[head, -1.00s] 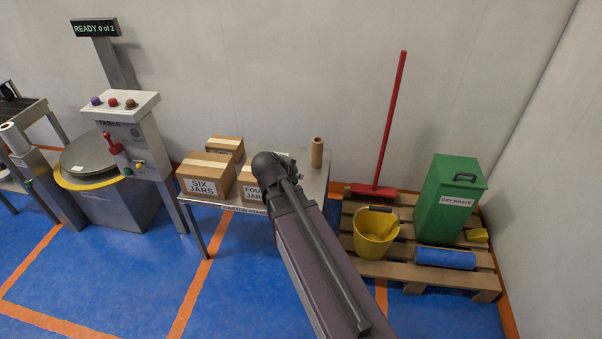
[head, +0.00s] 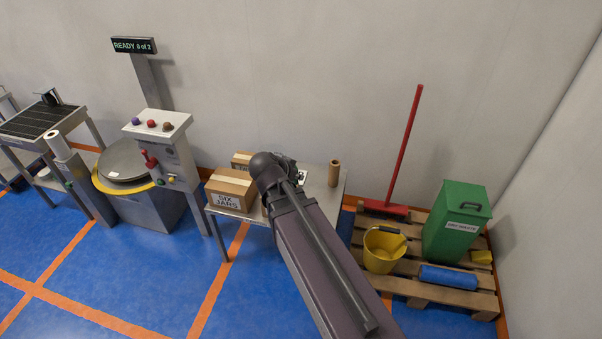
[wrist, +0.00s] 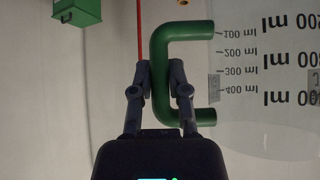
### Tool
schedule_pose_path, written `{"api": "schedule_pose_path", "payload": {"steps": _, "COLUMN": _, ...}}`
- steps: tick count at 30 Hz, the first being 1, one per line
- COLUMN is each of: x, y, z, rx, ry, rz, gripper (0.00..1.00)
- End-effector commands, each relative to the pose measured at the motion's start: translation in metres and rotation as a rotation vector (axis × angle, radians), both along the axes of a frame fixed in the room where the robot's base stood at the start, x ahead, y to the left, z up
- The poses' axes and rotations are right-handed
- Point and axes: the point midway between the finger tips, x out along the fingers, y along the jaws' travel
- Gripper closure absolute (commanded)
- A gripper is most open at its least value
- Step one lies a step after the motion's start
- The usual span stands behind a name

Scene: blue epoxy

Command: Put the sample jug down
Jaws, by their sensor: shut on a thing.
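The sample jug (wrist: 265,95) fills the right of the wrist view. It is pale and clear, with dark volume marks that read upside down in this view. Its green handle (wrist: 183,30) sits between the two fingers of my gripper (wrist: 162,80), which is shut on it. In the head view my arm covers the gripper and the jug, so I cannot see what lies under the jug there. A steel table (head: 322,186) stands beyond my arm.
On the table are a carton marked SIX JARS (head: 232,188), another carton (head: 243,158) and a brown cardboard tube (head: 334,173). A pallet (head: 430,285) to the right holds a yellow bucket (head: 383,252), a green bin (head: 458,222) and a red broom (head: 405,150). A control post (head: 160,130) stands left.

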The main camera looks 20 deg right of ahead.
Motion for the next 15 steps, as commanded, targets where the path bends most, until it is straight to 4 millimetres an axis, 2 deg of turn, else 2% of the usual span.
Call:
{"api": "schedule_pose_path", "payload": {"steps": 1, "x": -0.001, "y": 0.004, "z": 0.018, "rx": 0.000, "ry": 0.000, "rz": 0.004, "gripper": 1.00}}
{"api": "schedule_pose_path", "payload": {"steps": 15, "x": -0.008, "y": 0.032, "z": 0.096, "rx": -0.002, "ry": -0.001, "rz": 0.025, "gripper": 1.00}}
